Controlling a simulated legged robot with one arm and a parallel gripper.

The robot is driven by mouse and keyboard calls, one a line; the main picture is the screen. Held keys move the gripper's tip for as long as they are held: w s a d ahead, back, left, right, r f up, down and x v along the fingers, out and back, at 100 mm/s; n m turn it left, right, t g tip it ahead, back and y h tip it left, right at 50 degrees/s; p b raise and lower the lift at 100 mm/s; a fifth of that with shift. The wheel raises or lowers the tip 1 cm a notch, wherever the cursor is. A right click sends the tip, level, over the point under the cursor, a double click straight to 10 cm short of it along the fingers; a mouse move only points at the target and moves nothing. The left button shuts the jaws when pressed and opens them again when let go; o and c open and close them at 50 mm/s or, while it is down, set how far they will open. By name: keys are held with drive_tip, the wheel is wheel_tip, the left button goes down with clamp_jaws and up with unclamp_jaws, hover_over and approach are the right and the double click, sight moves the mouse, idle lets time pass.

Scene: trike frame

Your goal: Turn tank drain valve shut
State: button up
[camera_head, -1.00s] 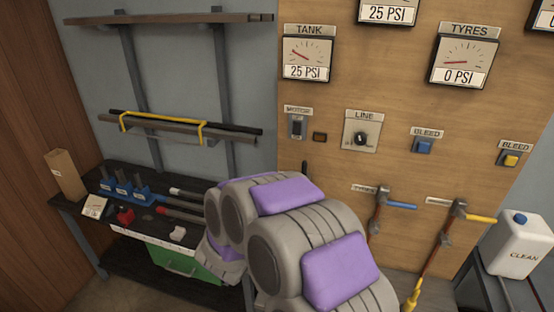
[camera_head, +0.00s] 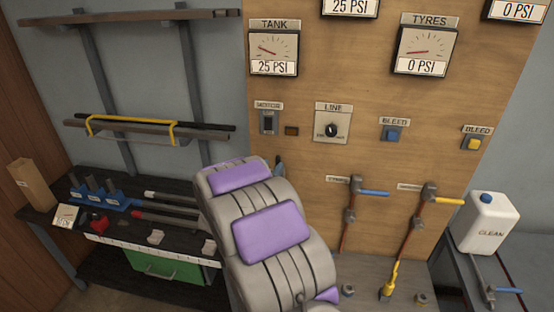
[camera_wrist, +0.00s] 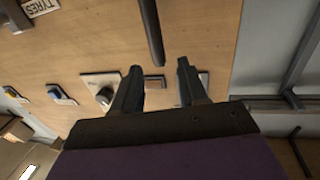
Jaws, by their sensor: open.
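My gripper (camera_wrist: 158,78) is open and empty in the wrist view, its two dark fingers pointing toward the wooden panel. A dark upright rod (camera_wrist: 151,30) shows beyond the gap between the fingers, apart from them. Its tip also shows beside my arm in the head view (camera_head: 280,162). It may be the drain valve's handle, but its base and any label are hidden. My grey and purple arm covers the lower left of the panel in the head view, and hides the gripper there.
A blue-handled valve (camera_head: 372,193) and a yellow-handled valve (camera_head: 448,200) stand right of my arm. Above are the line knob (camera_head: 331,130), motor switch (camera_head: 268,122) and tank gauge (camera_head: 274,53). A dark bench (camera_head: 60,208) is left; a white jug (camera_head: 488,222) is right.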

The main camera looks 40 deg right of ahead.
sight(277, 160)
drive_tip(key=x, duration=0.5)
drive_tip(key=shift+w+d, duration=0.2)
drive_tip(key=shift+d, duration=0.15)
drive_tip(key=shift+a, duration=0.1)
clamp_jaws()
